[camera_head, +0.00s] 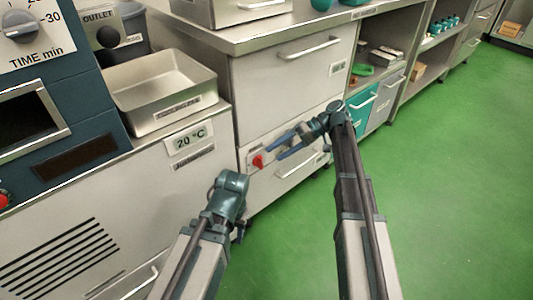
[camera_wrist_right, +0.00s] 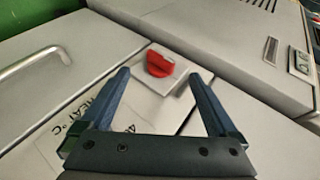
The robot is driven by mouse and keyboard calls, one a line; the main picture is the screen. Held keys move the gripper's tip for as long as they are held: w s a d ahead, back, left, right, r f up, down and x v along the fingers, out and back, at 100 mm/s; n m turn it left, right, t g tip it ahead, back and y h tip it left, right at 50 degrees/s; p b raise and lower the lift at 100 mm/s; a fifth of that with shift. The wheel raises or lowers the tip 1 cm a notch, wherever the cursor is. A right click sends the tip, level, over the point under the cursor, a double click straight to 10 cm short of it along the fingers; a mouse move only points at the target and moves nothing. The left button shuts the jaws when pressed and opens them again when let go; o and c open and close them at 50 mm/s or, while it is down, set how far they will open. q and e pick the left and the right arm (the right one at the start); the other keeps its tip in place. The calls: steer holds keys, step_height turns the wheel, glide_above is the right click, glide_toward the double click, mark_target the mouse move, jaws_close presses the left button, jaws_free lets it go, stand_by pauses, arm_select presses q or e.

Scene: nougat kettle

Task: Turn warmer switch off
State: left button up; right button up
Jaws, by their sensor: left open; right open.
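The warmer switch is a red knob (camera_head: 257,161) on a small pale plate on the front of the warmer cabinet, below its upper drawer. In the right wrist view the red knob (camera_wrist_right: 159,63) shows between and beyond my fingertips. My right gripper (camera_head: 279,146) is open, with its blue fingers pointing at the knob and apart from it. In the right wrist view the open jaws (camera_wrist_right: 160,77) are empty. My left gripper (camera_head: 239,232) is low in front of the cabinets, mostly hidden behind its own wrist, and away from the switch.
A metal tray (camera_head: 163,92) sits on the left counter above a "20 °C" display (camera_head: 189,137). Drawer handles (camera_head: 309,48) stick out from the cabinet front. A printed "HEAT °C" label (camera_wrist_right: 88,125) lies partly behind my right fingers. The green floor (camera_head: 455,180) at right is clear.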

arm_select(q)
steer(key=shift+r+p, duration=1.25)
steer(key=shift+r, duration=0.45)
arm_select(e)
steer(key=v, duration=0.6)
steer(key=shift+d, duration=0.2)
steer(key=shift+r, duration=0.1)
